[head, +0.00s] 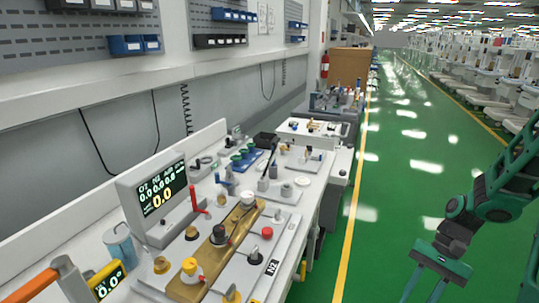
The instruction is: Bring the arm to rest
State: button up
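My gripper (422,288) is at the lower right of the head view, at the end of my teal and dark arm, over the green floor. It points down, and its two fingers stand apart with only floor showing between them. The lower ends of the fingers reach the bottom edge of the picture. It is clear of the cart (312,193) on the left and touches nothing that I can see. The upper part of my arm runs out of the right edge.
A monitor (158,196) and a panel with coloured knobs (218,247) stand on the near cart. More carts line the wall behind it. Green floor (390,200) with a yellow line lies open between them and the rows of equipment (490,70) at the far right.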

jog(key=s+d+r+n+t+h, duration=0.1)
jog(key=s+d+r+t+h, duration=0.1)
jog(key=s+r, duration=0.4)
jog(key=s+d+r+n+t+h, duration=0.1)
jog(key=s+d+r+t+h, duration=0.1)
jog(key=s+r, duration=0.4)
notch_tip(320, 180, up, 4)
jog(key=shift+s+d+f+h, duration=0.1)
jog(key=shift+s+d+h, duration=0.1)
jog(key=shift+d+h, duration=0.55)
jog(key=shift+d, duration=0.1)
jog(key=shift+w+f, duration=0.2)
jog(key=shift+w, duration=0.4)
